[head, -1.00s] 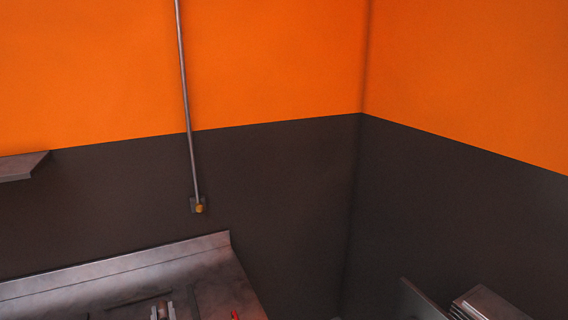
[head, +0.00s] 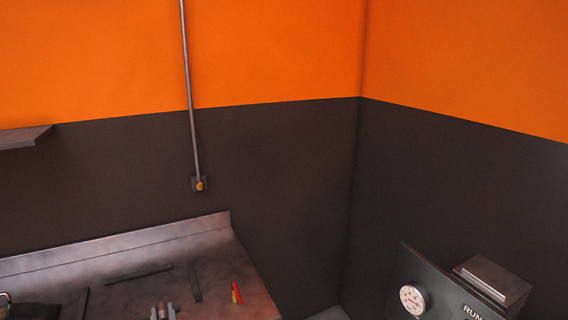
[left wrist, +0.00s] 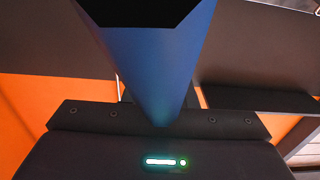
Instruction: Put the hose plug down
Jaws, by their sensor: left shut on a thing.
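The tips of my left gripper (head: 164,312) show as two grey prongs at the bottom edge of the head view, in front of the metal bench (head: 120,258). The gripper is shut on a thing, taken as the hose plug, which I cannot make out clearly. The left wrist view shows a dark housing with a green light and a blue tapered shape (left wrist: 157,70) above it. I cannot tell whether this shape is the plug or part of the gripper. My right gripper is not in view.
A red and yellow item (head: 237,292) and dark flat bars (head: 195,283) lie on the bench. Dark items crowd its left front. A panel with a gauge (head: 412,300) and a metal box (head: 492,280) stand at right. A pipe (head: 190,95) runs down the wall.

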